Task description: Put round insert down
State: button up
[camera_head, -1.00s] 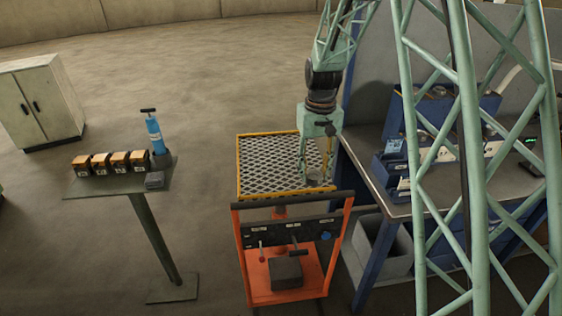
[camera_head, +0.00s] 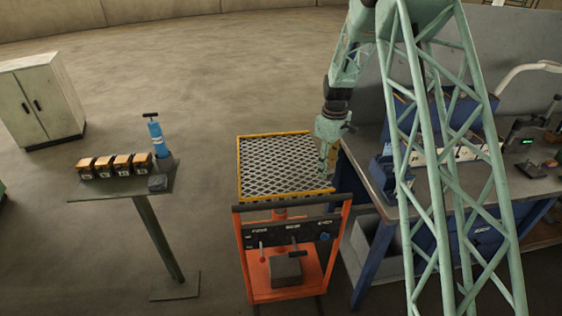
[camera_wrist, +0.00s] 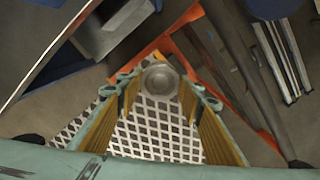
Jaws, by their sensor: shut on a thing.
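The round insert (camera_wrist: 160,80) is a small grey metal cup-like ring between my fingertips in the wrist view, close to the corner of the orange-edged mesh platform. My gripper (camera_wrist: 160,88) has yellow-lined fingers on both sides of the insert and is shut on it. In the head view, my gripper (camera_head: 328,180) points down at the right front corner of the mesh platform (camera_head: 285,165) of the orange cart. The insert is too small and too covered there to make out. I cannot tell whether it touches the mesh.
A blue workbench (camera_head: 380,190) with equipment stands close on the right of the cart. A small stand (camera_head: 110,190) on the left holds several orange-topped boxes (camera_head: 122,165) and a blue pump-like cylinder (camera_head: 155,138). The rest of the mesh is bare.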

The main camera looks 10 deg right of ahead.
jog(key=shift+w+d+f+n+p, duration=0.25)
jog(key=shift+w+d+f+n, duration=0.45)
jog(key=shift+d, duration=0.1)
jog(key=shift+w+d+f+n+p, duration=0.25)
jog(key=shift+w+d+f+n, duration=0.35)
jog(key=shift+w+d, duration=0.15)
jog(key=p, duration=0.2)
send_over(297, 173)
jog(key=shift+s+d+f, duration=0.15)
jog(key=shift+d+f, duration=0.15)
jog(key=shift+f, duration=0.4)
jog(key=shift+a, duration=0.1)
jog(key=shift+w+a, duration=0.2)
jog(key=shift+a+f, duration=0.1)
jog(key=shift+f, duration=1.65)
jog(key=shift+f, duration=0.1)
